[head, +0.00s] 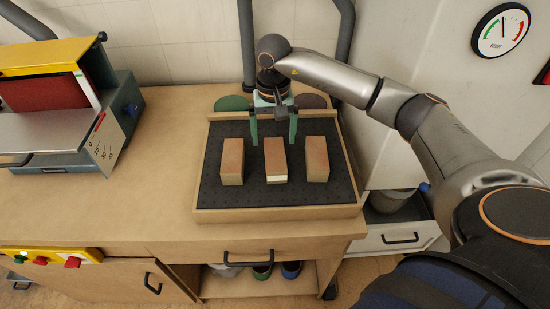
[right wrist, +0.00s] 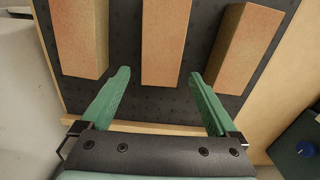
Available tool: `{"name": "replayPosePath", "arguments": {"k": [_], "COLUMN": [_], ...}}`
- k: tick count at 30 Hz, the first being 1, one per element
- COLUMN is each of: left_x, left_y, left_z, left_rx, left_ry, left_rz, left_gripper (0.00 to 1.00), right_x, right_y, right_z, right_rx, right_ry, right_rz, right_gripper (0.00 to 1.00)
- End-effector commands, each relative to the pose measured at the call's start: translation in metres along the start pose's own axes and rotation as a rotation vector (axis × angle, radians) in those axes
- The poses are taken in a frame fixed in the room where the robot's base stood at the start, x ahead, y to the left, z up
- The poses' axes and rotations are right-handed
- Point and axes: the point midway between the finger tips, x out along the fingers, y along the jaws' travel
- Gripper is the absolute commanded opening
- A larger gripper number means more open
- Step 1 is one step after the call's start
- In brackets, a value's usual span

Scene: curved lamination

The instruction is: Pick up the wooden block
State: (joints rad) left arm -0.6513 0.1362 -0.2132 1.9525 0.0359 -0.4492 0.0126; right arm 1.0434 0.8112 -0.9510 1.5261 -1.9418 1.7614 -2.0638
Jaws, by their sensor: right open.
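Three upright reddish-brown wooden blocks stand in a row in the head view: a left block (head: 232,160), a middle block (head: 275,157) with a pale strip at its front foot, and a right block (head: 317,158). They stand on a black dotted mat in a wooden-framed tray (head: 275,213). My right gripper (head: 273,142) is open and empty, its green fingers pointing down at the far side of the middle block. In the right wrist view the gripper (right wrist: 160,74) has its fingertips apart, either side of the middle block's (right wrist: 165,42) near end. My left gripper is not visible.
A grey machine (head: 75,135) with a yellow top stands on the bench at left. Green and brown discs (head: 231,103) lie behind the tray. The bench (head: 140,190) is clear between machine and tray. A wall gauge (head: 501,28) hangs at top right.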

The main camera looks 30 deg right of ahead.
Motion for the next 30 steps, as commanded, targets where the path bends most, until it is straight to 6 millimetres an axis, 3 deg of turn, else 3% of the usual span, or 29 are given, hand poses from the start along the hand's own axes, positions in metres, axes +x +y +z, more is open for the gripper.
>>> {"name": "replayPosePath", "arguments": {"k": [6,15,30], "left_x": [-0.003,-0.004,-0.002], "left_y": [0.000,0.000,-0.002], "left_z": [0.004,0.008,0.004], "left_rx": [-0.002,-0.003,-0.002], "left_ry": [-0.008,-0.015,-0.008], "left_rz": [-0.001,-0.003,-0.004], "left_gripper": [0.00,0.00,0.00], "right_x": [0.031,0.035,0.035], "right_y": [0.000,0.000,0.000], "right_z": [0.000,0.000,0.000], "right_rx": [-0.001,0.000,0.000], "right_ry": [-0.002,0.000,0.000], "right_rz": [0.000,-0.001,-0.001], "right_gripper": [0.95,0.94,0.38]}}
